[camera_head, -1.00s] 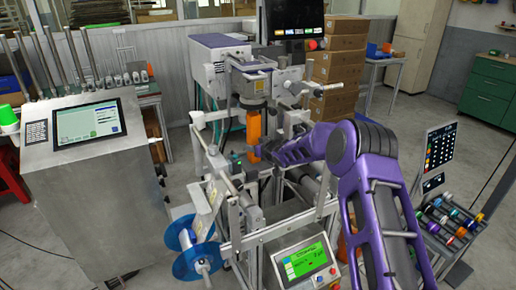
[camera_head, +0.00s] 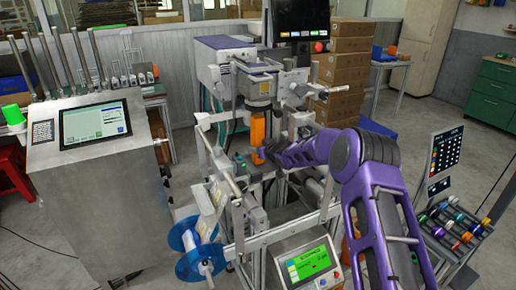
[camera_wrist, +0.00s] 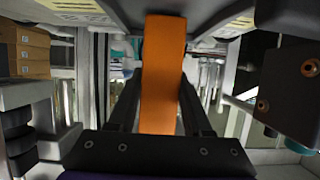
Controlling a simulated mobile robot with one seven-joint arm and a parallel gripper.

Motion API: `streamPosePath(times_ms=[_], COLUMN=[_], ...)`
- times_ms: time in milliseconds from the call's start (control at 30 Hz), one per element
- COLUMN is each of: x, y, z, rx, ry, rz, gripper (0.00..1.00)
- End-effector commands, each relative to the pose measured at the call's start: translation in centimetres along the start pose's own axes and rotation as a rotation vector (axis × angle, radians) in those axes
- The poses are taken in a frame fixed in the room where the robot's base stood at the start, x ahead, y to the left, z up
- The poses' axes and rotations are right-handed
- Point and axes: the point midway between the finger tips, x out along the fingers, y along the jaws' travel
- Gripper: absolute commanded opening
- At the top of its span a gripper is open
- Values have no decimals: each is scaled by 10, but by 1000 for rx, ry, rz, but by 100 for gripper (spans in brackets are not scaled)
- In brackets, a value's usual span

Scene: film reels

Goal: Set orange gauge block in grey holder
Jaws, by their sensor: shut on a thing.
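The orange gauge block (camera_head: 257,128) stands upright under the camera-like head of the machine in the middle of the head view. In the wrist view the orange block (camera_wrist: 162,75) runs from the top edge down between the dark fingers of my gripper (camera_wrist: 160,100). My gripper (camera_head: 264,153) comes in from the right in the head view and is shut on the block's lower part. I cannot make out the grey holder clearly; the machine's grey parts and my gripper crowd the area around the block's lower end.
The machine's head (camera_head: 258,86) is close above the block. Grey frame posts and rollers stand close around it. A blue reel (camera_head: 186,250) is at front left, and a green-screen display (camera_head: 307,263) at the front. A steel cabinet (camera_head: 95,195) stands left.

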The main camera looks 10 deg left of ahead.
Motion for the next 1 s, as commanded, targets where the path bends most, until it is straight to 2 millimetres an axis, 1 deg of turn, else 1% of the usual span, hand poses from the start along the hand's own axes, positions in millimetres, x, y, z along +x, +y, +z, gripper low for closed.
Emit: streamPosePath(times_ms=[233,267,300,433,767,867,1000], x=[2,2,2,2,1,-4,-20], y=[0,0,0,0,0,0,0], z=[4,2,2,3,6,4,4], rx=[0,0,0,0,1,0,-1], ry=[4,4,4,2,-2,0,-1], rz=[0,0,0,0,0,0,0], gripper=[0,53,61,84,85,85,85])
